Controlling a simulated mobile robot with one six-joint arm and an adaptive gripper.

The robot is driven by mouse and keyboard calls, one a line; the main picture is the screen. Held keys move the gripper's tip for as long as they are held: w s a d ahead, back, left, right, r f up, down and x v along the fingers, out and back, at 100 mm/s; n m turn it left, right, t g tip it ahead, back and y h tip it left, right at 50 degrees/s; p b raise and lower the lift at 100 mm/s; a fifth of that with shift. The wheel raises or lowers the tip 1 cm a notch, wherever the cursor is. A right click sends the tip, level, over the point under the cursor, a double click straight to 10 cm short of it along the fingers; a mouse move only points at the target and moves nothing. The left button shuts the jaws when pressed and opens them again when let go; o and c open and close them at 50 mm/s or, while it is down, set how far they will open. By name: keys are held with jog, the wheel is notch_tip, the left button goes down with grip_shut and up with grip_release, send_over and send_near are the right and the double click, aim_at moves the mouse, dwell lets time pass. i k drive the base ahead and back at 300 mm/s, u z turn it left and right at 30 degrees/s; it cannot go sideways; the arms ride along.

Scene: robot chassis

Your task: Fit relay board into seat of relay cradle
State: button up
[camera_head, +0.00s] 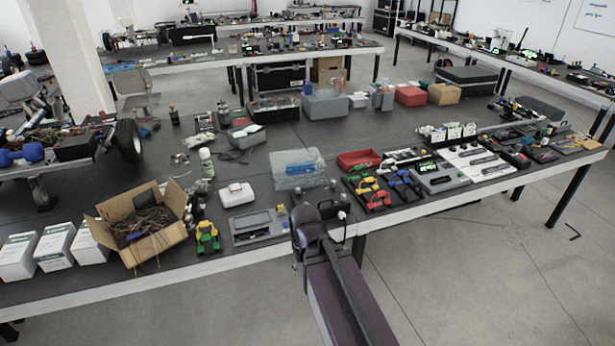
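My arm rises from the bottom centre to the table's front edge. Its dark end, with my gripper (338,216), is small and partly hidden by the arm's own joint; its fingers cannot be made out. Just left of it, a flat grey tray-like unit (240,239) with a dark recessed area lies on the table; it may be the relay cradle, but I cannot be sure. I cannot identify the relay board at this size. Whether anything is in my gripper cannot be told.
The dark table (120,282) holds an open cardboard box (171,245) of wires, white boxes (57,246), a green-and-yellow object (207,237), a white case (236,195) and a clear bag (297,168). To the right are a red bin (359,159), coloured clamp-like tools (373,196) and grey panels.

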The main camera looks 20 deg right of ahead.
aim_at(259, 226)
jog(key=z, duration=0.05)
jog(key=i, duration=1)
jog(key=u, duration=0.05)
